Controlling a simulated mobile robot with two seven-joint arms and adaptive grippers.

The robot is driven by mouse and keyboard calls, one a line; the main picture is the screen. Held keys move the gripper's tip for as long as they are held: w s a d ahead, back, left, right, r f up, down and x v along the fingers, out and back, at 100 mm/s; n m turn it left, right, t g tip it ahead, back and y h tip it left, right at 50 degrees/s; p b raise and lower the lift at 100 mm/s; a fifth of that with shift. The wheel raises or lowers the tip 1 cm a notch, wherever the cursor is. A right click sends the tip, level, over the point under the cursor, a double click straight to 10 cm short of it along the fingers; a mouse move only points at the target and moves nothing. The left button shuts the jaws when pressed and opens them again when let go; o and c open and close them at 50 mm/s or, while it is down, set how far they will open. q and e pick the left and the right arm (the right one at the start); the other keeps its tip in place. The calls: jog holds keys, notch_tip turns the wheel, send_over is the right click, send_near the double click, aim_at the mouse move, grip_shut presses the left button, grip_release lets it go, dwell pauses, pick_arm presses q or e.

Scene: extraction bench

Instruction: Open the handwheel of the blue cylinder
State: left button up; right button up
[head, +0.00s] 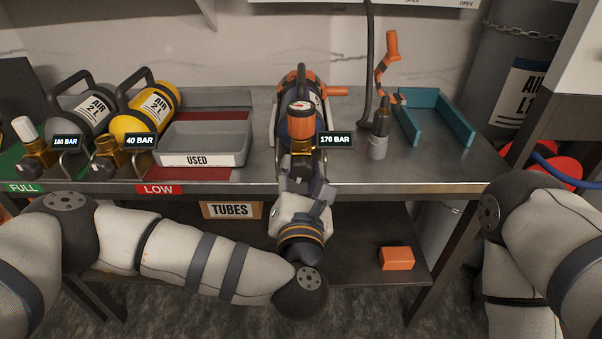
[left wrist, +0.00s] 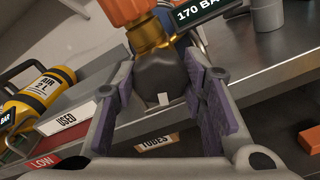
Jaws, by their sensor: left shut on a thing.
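The blue cylinder (head: 309,128) lies at the middle of the bench, its valve end towards me, with an orange-rimmed gauge and a tag reading 170 BAR. Its body shows only partly behind the valve. The handwheel (left wrist: 164,74) is a dark knob with a small white mark, below the brass valve (left wrist: 152,36) in the left wrist view. My left gripper (head: 304,184) is at the bench's front edge, its purple-padded fingers on either side of the handwheel, shut on it. My right arm shows at the right, but its gripper is out of view.
The bench's front right is clear.

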pick_arm(q)
jog(key=n+b, duration=0.1)
jog(key=n, duration=0.2)
jog(key=n+b, duration=0.1)
jog(key=n, duration=0.1)
jog(key=shift+f+n+b, duration=0.25)
jog(key=shift+n+b, duration=0.05)
jog(key=shift+b, duration=0.05)
jog(key=n+b, duration=0.4)
jog(key=n, duration=0.1)
jog(key=n+b, duration=0.5)
jog(key=shift+n, duration=0.4)
jog(key=n+b, duration=0.4)
jog(key=shift+r+n, duration=0.2)
jog(key=shift+n, duration=0.1)
pick_arm(e)
jog(key=s+f+g, duration=0.1)
jog(key=s+f, duration=0.3)
jog(key=f, duration=0.3)
jog(key=s+f+g, duration=0.2)
jog(key=s+f, duration=0.3)
jog(key=f, duration=0.3)
jog(key=shift+s+g, duration=0.3)
pick_arm(q)
jog(key=shift+r, duration=0.1)
jog(key=o, duration=1.2)
jog(key=shift+c, duration=0.2)
